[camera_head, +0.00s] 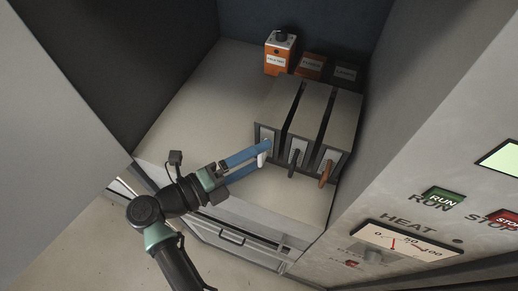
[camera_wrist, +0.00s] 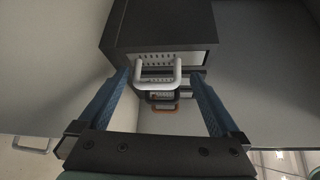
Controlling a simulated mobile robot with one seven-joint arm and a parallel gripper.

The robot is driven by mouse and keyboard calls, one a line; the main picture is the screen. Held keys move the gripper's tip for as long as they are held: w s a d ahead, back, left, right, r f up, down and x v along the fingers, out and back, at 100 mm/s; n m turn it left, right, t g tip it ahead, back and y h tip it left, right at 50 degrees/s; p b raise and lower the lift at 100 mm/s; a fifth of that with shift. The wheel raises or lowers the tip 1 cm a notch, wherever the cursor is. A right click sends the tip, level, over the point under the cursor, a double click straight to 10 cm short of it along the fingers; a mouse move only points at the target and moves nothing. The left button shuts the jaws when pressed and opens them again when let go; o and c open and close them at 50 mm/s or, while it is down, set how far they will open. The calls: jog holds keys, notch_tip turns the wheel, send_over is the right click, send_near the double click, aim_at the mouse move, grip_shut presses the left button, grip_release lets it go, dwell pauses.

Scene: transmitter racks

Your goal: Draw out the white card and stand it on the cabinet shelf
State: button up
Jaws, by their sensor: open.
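The white card is in the left slot of a grey rack (camera_head: 283,92). Its white handle (camera_head: 262,160) points out of the front; in the wrist view the pale handle (camera_wrist: 158,85) stands in front of a perforated face plate (camera_wrist: 160,59). My gripper (camera_head: 265,156) is open, its blue fingers on either side of the white handle. In the wrist view a gap shows between the handle and each fingertip (camera_wrist: 160,76). Most of the card is hidden inside the rack. The light cabinet shelf (camera_head: 215,105) is bare to the left of the rack.
A black handle (camera_head: 294,158) and an orange-brown handle (camera_head: 326,174) stick out of the other two slots, close on the right. Labelled orange boxes (camera_head: 279,55) (camera_head: 311,66) and a dark one (camera_head: 345,72) stand behind. A control panel (camera_head: 400,240) is at right.

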jog(key=shift+w+d+f, duration=0.1)
jog(key=shift+w+d, duration=0.25)
jog(key=shift+d, duration=0.2)
jog(key=c, duration=1.5)
jog(key=shift+o, duration=0.2)
jog(key=shift+s+a+p, duration=0.3)
jog(key=shift+s+a, duration=0.05)
jog(key=shift+s, duration=0.5)
jog(key=shift+s+a+p, duration=0.3)
jog(key=shift+s+a, duration=0.1)
jog(key=shift+s, duration=0.45)
jog(key=shift+s+a+p, duration=0.3)
jog(key=shift+s+a, duration=0.05)
jog(key=shift+s, duration=0.5)
jog(key=shift+s+a, duration=0.1)
jog(key=shift+s, duration=0.2)
jog(key=shift+s+a, duration=0.25)
jog(key=shift+s, duration=0.4)
jog(key=o, duration=1.5)
